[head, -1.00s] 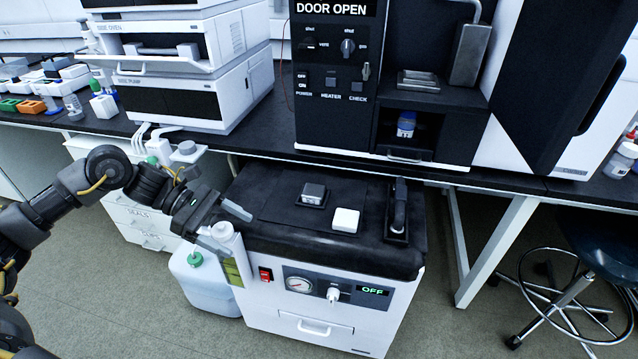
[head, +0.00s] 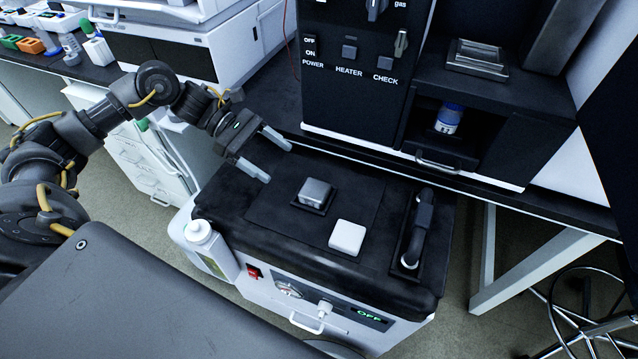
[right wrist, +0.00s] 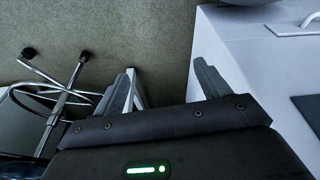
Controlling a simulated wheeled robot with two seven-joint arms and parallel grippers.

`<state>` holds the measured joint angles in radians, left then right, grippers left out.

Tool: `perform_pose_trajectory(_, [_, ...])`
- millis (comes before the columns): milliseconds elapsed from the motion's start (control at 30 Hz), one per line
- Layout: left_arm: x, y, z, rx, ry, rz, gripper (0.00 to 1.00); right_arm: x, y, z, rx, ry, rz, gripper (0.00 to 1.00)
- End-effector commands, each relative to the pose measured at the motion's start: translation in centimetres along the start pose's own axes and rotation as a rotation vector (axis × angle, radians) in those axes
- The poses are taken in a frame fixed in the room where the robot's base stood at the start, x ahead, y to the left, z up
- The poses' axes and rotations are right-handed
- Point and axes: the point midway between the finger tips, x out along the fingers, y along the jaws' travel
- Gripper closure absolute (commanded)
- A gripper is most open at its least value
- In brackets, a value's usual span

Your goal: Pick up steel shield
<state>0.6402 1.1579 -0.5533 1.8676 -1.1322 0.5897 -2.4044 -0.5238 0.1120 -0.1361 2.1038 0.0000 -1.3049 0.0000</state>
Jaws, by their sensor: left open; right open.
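A small silver steel piece (head: 315,192), which looks like the steel shield, sits on a dark base on the black cart top (head: 350,255). A white rounded block (head: 347,238) lies just right of it and nearer. My left gripper (head: 276,160) is open and empty over the cart's back left, its fingers pointing towards the steel piece but apart from it. My right gripper (right wrist: 163,85) is open and empty in the right wrist view, with the floor and the side of a white cabinet beyond. It does not show in the head view.
A black handle (head: 418,225) stands up at the cart's right. The black instrument (head: 350,75) rises behind, with a steel tray (head: 478,58) on its ledge and a blue-capped bottle (head: 449,118) in its bay. A white bottle (head: 198,232) hangs at the cart's left front.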

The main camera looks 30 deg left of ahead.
Motion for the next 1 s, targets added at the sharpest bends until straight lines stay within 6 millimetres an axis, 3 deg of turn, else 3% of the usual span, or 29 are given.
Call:
perform_pose_trajectory(300, [4.5, -0.1, 0.2, 0.0, -0.003, -0.002, 0.2, 1.2, -0.1, 0.4, -0.001, -0.01, -0.002, 0.25])
perform_pose_trajectory(567, [5.5, -0.2, 0.1, -0.001, -0.002, -0.002, 0.2, 1.5, -0.1, 0.4, -0.001, -0.008, -0.002, 0.25])
perform_pose_trajectory(833, [9.1, -0.7, 0.6, -0.002, -0.004, -0.003, 0.2, 3.6, -0.2, 1.3, -0.004, -0.025, -0.004, 0.25])
perform_pose_trajectory(1000, [10.4, -0.6, 0.5, 0.0, -0.002, 0.0, 0.2, 4.1, -0.2, 1.6, -0.004, -0.027, -0.005, 0.25])
